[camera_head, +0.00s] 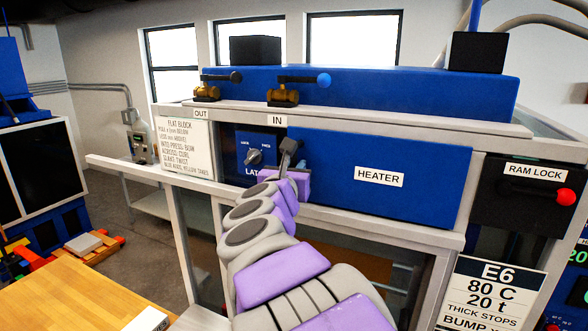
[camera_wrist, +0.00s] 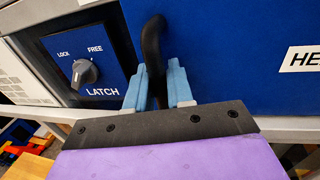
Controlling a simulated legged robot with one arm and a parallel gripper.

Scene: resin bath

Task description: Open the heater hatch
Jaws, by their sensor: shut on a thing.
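The heater hatch (camera_head: 420,155) is a wide blue panel labelled HEATER in the grey frame; it looks closed. It fills much of the wrist view (camera_wrist: 230,50). Its dark upright handle (camera_wrist: 152,45) is at the panel's left end and also shows in the head view (camera_head: 288,148). My gripper (camera_wrist: 159,90) is shut on this handle, with one pale blue finger on each side. The latch knob (camera_wrist: 85,73) is just left of the hatch, under LOCK and FREE marks; I cannot tell its exact setting. The wrist hides the panel's lower left corner.
Two brass valves (camera_head: 285,95) stand on the ledge above. A RAM LOCK panel with a red-knobbed lever (camera_head: 566,196) is right of the hatch. A sign (camera_head: 187,145) is at left. A wooden table (camera_head: 80,295) is at lower left.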

